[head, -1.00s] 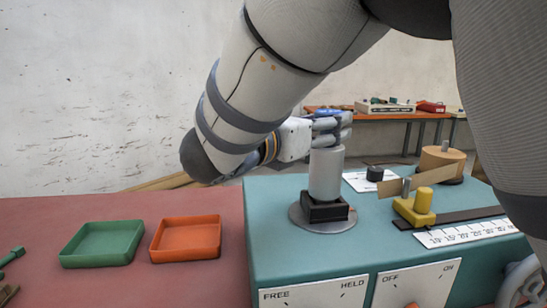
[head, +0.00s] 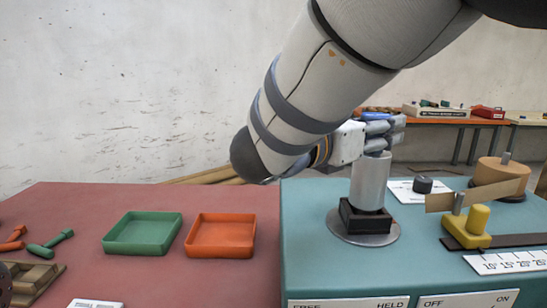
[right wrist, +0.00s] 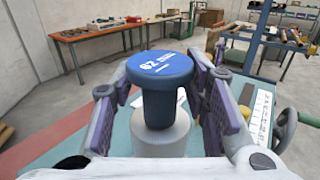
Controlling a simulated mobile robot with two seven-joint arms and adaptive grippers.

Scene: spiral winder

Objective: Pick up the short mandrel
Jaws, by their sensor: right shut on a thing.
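My right gripper (head: 380,130) is shut on a blue round-headed piece (right wrist: 160,70), at the top of an upright grey cylinder (head: 370,182). In the right wrist view the fingers stand on both sides of its stem, and its head carries white print. The stem is over the cylinder; I cannot tell whether it touches. I cannot tell for sure which piece is the short mandrel. A green rod with wider ends (head: 50,244) and an orange-red one (head: 13,238) lie at the far left. My left gripper is not in view.
A green tray (head: 142,250) and an orange tray (head: 220,254) stand on the red table. The teal machine has a yellow block (head: 467,240), a ruler scale (head: 510,261) and a tan drum (head: 500,175) on the right. A wooden rack (head: 32,282) is at lower left.

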